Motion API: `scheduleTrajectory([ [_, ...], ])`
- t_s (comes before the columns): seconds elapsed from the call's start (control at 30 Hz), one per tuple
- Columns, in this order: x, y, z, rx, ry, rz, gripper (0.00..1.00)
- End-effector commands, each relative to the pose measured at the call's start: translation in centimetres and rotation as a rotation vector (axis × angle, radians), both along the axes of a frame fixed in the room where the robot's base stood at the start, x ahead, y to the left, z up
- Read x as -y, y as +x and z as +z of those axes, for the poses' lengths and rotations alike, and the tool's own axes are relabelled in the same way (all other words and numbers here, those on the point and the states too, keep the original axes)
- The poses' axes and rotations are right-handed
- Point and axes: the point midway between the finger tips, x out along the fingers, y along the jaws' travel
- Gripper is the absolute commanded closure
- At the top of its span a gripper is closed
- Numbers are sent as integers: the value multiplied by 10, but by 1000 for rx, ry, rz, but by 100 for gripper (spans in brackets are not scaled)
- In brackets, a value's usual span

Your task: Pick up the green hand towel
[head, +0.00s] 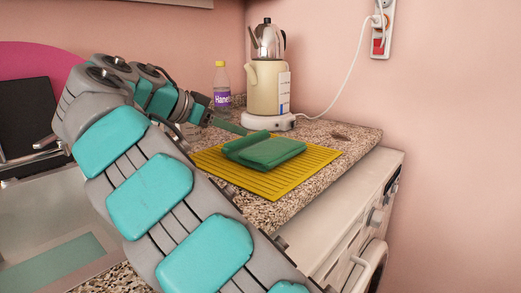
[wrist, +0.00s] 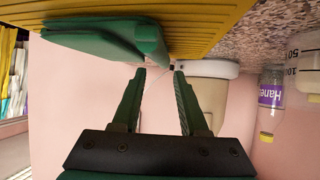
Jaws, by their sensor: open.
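The green hand towel (head: 272,152) lies folded on a yellow ribbed mat (head: 290,182) on the speckled counter, with a raised rolled fold along its left side. In the wrist view, which is upside down, the towel (wrist: 95,42) hangs at the top left, its folded end just beyond my fingertips. My gripper (wrist: 159,72) is open, with nothing between its two green fingers. In the head view my gripper (head: 236,129) is at the towel's far left end, partly hidden by my wrist. Whether a finger touches the towel I cannot tell.
A cream kettle (head: 266,88) on a white base stands behind the towel, its cord running to a wall socket (head: 381,30). A bottle with a purple label (head: 221,95) stands left of it. A sink (head: 50,225) is at left, a white appliance (head: 350,220) below the counter.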

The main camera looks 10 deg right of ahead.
Motion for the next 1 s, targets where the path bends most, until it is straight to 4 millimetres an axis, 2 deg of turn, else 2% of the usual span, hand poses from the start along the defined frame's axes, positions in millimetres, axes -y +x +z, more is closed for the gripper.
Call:
scheduleTrajectory([
  [0.4,35,14,-19,-1,-2,-4,57],
  [0.7,38,17,-22,1,0,0,57],
  [1.0,38,17,-23,0,0,-1,91],
])
